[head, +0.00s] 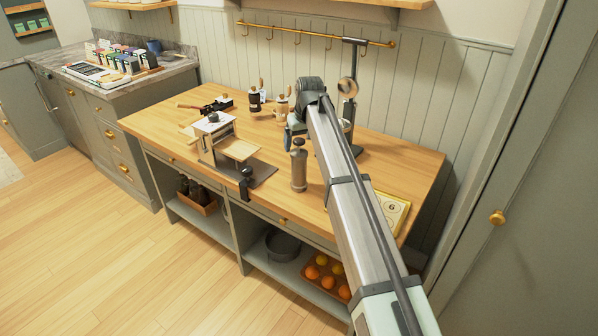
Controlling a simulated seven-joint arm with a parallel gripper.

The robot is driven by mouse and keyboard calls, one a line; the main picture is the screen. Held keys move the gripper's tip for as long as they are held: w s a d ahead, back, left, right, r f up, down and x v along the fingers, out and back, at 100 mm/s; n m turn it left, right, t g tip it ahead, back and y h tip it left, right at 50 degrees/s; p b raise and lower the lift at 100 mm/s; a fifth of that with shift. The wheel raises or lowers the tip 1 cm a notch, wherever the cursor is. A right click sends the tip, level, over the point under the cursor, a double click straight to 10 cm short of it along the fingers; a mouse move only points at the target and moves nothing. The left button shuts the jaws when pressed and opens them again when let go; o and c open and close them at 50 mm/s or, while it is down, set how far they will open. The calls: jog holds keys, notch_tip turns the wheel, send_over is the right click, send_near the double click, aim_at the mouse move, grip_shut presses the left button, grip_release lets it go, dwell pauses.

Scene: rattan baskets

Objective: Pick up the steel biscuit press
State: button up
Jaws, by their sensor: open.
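My gripper (291,132) is partly visible at the end of my arm, just behind and slightly left of the press top in the picture. It is open. My arm hides part of the gripper, and the gap between its fingers is not clear. The press appears free of the gripper, standing on the worktop.
A device with a wooden board (238,149) stands left of the press. Small wooden-handled tools (255,98) are behind. A tall dark stand (353,60) rises behind my arm. A yellowish square item (390,213) lies at right. Oranges in a tray (305,268) sit below.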

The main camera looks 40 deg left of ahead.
aim_at(299, 152)
jog(key=shift+s+x, duration=0.2)
jog(key=shift+x, duration=2.4)
grip_shut()
